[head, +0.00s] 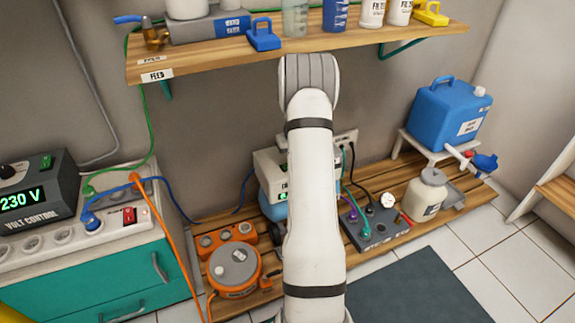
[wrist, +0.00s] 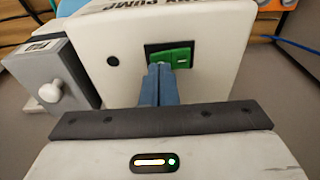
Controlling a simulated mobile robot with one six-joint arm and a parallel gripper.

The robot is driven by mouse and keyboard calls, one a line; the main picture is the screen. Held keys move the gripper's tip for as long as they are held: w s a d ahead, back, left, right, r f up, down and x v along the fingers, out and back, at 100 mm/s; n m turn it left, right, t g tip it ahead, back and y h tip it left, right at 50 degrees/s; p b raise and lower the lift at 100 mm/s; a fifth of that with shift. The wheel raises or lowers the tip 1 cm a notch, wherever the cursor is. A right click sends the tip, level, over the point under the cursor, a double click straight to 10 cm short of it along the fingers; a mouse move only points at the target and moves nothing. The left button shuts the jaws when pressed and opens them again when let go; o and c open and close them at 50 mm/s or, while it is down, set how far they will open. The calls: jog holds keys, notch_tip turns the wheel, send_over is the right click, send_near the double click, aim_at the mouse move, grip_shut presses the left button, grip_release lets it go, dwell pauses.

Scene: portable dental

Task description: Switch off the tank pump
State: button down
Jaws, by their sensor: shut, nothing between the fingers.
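The tank pump is a white box (wrist: 110,35) in the wrist view, with lettering ending in "PUMP" along its top edge, partly cut off. A green rocker switch (wrist: 182,57) sits in a black frame on its face. My gripper (wrist: 160,68) is shut and empty, its blue-grey fingertips at the lower left part of the switch and covering some of it. I cannot tell whether they touch it. In the head view a whitish box (head: 268,160) shows partly behind my arm, which hides my gripper there.
A grey box with a white knob (wrist: 50,92) stands left of the pump in the wrist view. In the head view a wooden shelf (head: 215,50) with bottles hangs above.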

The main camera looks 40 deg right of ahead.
jog(key=shift+f, duration=0.25)
jog(key=shift+r+p, duration=2.35)
jog(key=shift+r, duration=1.2)
jog(key=shift+s+f, duration=0.1)
jog(key=shift+s, duration=0.05)
